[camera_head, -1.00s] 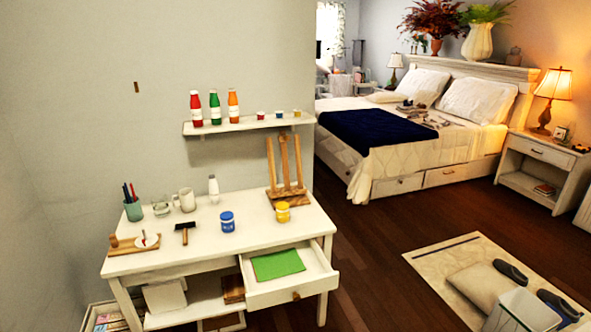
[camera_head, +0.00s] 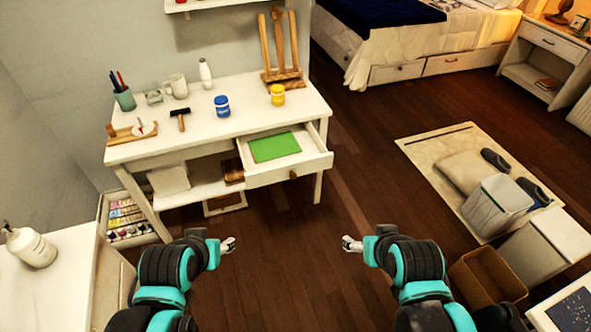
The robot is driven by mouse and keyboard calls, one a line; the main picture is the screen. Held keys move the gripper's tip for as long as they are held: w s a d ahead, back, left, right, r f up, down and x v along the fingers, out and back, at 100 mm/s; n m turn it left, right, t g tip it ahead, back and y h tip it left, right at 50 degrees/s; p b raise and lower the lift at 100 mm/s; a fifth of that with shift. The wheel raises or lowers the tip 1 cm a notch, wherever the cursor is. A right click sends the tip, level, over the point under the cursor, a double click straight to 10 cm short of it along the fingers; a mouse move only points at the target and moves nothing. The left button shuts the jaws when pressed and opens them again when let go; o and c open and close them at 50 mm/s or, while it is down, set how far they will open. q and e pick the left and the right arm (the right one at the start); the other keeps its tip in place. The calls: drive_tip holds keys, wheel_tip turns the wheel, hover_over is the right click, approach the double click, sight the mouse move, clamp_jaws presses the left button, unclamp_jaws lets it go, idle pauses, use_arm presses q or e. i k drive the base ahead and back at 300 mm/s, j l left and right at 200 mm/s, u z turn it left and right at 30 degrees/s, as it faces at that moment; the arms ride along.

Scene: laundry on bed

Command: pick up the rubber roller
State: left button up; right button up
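The rubber roller (camera_head: 180,118), a small dark T-shaped tool, lies on the white desk (camera_head: 240,123), left of the blue paint jar (camera_head: 221,106) and in front of the white mug. My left gripper (camera_head: 229,245) is low in front of the desk, over the floor and well apart from the roller. My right gripper (camera_head: 350,244) is further right over the floor, also far from the roller. Both grippers appear empty. Their fingers are too small to tell whether they are open or shut.
On the desk stand a pen cup (camera_head: 124,99), a mug (camera_head: 177,86), a white bottle (camera_head: 206,75), a yellow jar (camera_head: 277,95) and an easel (camera_head: 281,50). The open drawer (camera_head: 290,173) juts out in front. A white cabinet (camera_head: 75,262) is at the left.

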sight(183, 112)
drive_tip(key=i+j, duration=0.2)
drive_tip(key=i, duration=0.45)
drive_tip(key=i+j+u, duration=0.1)
drive_tip(key=i, duration=0.55)
drive_tip(key=i+j, duration=0.25)
drive_tip(key=i, duration=0.4)
